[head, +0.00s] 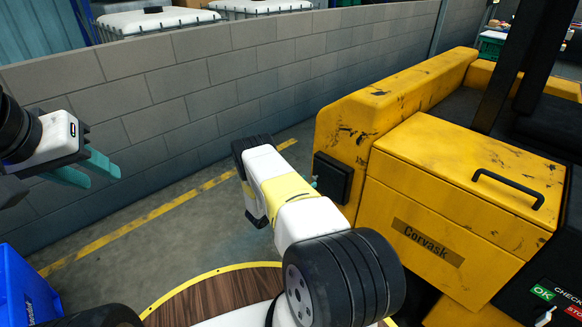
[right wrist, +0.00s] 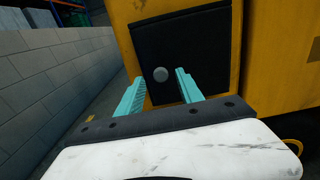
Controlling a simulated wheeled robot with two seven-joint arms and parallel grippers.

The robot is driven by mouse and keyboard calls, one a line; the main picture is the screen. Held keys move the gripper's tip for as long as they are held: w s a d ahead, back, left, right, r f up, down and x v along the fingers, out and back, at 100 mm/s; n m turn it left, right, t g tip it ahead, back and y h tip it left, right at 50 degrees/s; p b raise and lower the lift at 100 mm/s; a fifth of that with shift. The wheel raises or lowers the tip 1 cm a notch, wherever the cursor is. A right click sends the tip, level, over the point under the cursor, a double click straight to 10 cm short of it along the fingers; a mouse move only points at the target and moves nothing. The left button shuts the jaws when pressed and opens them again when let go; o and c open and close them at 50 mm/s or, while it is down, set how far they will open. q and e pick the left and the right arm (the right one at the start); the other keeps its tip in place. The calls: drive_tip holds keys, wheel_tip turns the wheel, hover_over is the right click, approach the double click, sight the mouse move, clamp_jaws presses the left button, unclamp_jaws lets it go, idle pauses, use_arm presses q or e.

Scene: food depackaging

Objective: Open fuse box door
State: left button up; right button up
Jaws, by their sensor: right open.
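The fuse box door is a small black square panel (head: 332,180) on the end face of the yellow machine (head: 440,195). My right gripper (right wrist: 161,80) is open and faces the door, one teal finger on each side of the knob in the picture. I cannot tell whether the fingers reach it. In the head view my wrist hides most of this gripper. My left gripper (head: 104,180) is open and empty at the far left.
A grey block wall (head: 170,100) runs behind, with white containers (head: 160,20) beyond it. A blue bin (head: 18,290) stands at the lower left. A round wooden surface (head: 215,297) is at the bottom. The floor between wall and machine is clear.

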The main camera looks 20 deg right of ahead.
drive_tip(key=shift+x, duration=1.15)
drive_tip(key=shift+c, duration=0.2)
drive_tip(key=shift+s, duration=0.1)
clamp_jaws()
idle(0.3)
